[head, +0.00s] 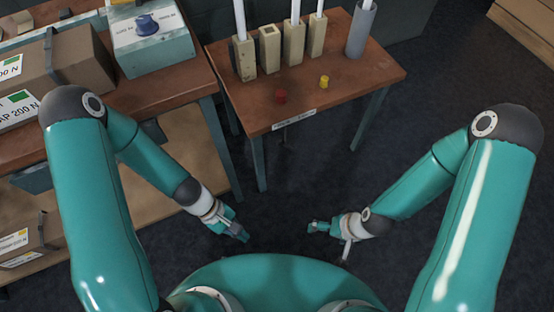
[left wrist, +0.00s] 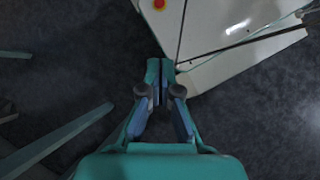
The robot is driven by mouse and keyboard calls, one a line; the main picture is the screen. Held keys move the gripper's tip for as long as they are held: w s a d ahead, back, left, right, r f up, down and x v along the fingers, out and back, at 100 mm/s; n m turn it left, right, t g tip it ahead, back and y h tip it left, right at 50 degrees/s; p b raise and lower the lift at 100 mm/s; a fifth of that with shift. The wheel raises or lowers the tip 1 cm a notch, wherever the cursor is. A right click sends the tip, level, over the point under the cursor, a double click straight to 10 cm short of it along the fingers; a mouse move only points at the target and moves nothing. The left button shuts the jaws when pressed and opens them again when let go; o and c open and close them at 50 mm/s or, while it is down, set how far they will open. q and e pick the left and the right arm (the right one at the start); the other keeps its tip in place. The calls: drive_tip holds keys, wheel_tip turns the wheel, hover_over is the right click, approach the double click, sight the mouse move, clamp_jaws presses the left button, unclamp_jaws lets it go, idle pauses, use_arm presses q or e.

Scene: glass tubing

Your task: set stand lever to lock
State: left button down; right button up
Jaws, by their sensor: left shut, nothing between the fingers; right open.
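A white-and-teal box (head: 152,47) stands at the back of the left bench in the head view. I cannot make out a lever marked for lock. My left gripper (head: 242,236) is shut and empty, low over the dark floor in front of the benches and well away from the knob. Its closed fingers also show in the left wrist view (left wrist: 160,68). My right gripper (head: 315,227) is open and empty, to the right of the left one over the floor.
A small brown table (head: 350,92) at the back holds upright blocks with white tubes, a grey cylinder (head: 361,30), a red piece (head: 281,97) and a yellow piece (head: 324,81). Cardboard boxes (head: 66,62) crowd the left bench. Floor between the benches and me is clear.

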use_arm(q)
drive_tip(key=w+d+f+n+t+h+b, duration=0.35)
drive_tip(key=w+f+n+h+b, duration=0.2)
drive_tip(key=w+n+b, duration=0.45)
drive_tip(key=w+a+n+t+b, duration=0.4)
drive_tip(key=w+t, duration=0.4)
drive_tip(key=w, duration=0.4)
drive_tip(key=shift+w+a+n, duration=0.35)
drive_tip(key=shift+a+n, duration=0.45)
drive_tip(key=shift+a, duration=0.25)
use_arm(e)
wheel_tip(320, 180, down, 16)
drive_tip(key=shift+f, duration=0.15)
use_arm(q)
drive_tip(key=shift+f, duration=0.15)
drive_tip(key=b, duration=0.3)
approach(287, 146)
drive_tip(key=shift+a+f+x, duration=0.35)
drive_tip(key=shift+f+x, duration=0.35)
drive_tip(key=shift+x, duration=2.5)
drive_tip(key=shift+w, duration=0.1)
use_arm(e)
wheel_tip(287, 146, down, 3)
drive_tip(key=shift+f, duration=0.1)
